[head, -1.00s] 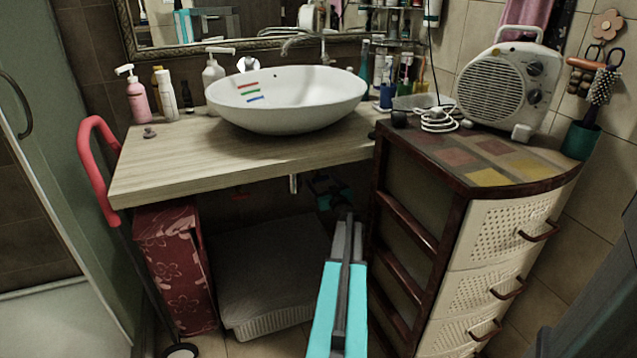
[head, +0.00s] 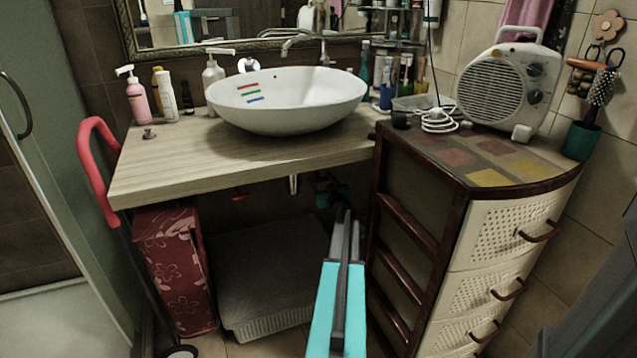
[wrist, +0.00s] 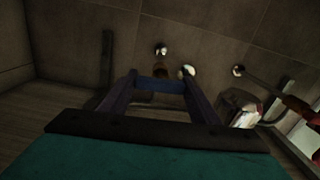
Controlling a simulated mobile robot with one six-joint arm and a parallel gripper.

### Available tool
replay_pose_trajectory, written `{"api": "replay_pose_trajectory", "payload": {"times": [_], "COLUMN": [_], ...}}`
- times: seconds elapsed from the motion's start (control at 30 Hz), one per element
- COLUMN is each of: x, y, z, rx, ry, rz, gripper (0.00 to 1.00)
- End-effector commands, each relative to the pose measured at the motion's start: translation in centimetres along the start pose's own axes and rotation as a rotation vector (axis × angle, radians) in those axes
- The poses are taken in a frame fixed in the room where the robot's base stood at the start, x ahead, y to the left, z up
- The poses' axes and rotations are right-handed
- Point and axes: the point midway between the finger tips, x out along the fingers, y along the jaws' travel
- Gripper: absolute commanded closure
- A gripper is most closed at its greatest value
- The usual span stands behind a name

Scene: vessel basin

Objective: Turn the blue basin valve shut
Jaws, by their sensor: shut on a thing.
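The blue valve's handle (wrist: 160,85) shows in the wrist view as a dark blue bar between the two fingertips. My gripper (wrist: 158,88) is shut on it, with one finger at each end of the bar. A brownish fitting shows just behind the bar, against the tiled wall. In the head view my arm reaches under the countertop, and my gripper (head: 325,182) is in dark shadow there. The valve cannot be made out in the head view. How far the handle is turned is not clear.
The white basin (head: 288,99) stands on the wooden countertop (head: 240,160). A red handle (head: 238,196) is under the counter, to the left. A drawer cabinet (head: 500,225) stands close to the right of my arm.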

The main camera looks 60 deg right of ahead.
Motion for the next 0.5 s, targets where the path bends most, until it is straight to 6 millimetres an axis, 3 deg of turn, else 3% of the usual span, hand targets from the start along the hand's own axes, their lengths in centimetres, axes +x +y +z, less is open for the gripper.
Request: {"api": "replay_pose_trajectory", "payload": {"times": [0.5], "x": [0.04], "y": [-0.16], "z": [-0.23], "rx": [0.082], "ry": [0.0], "rz": [-0.004], "gripper": [0.66]}}
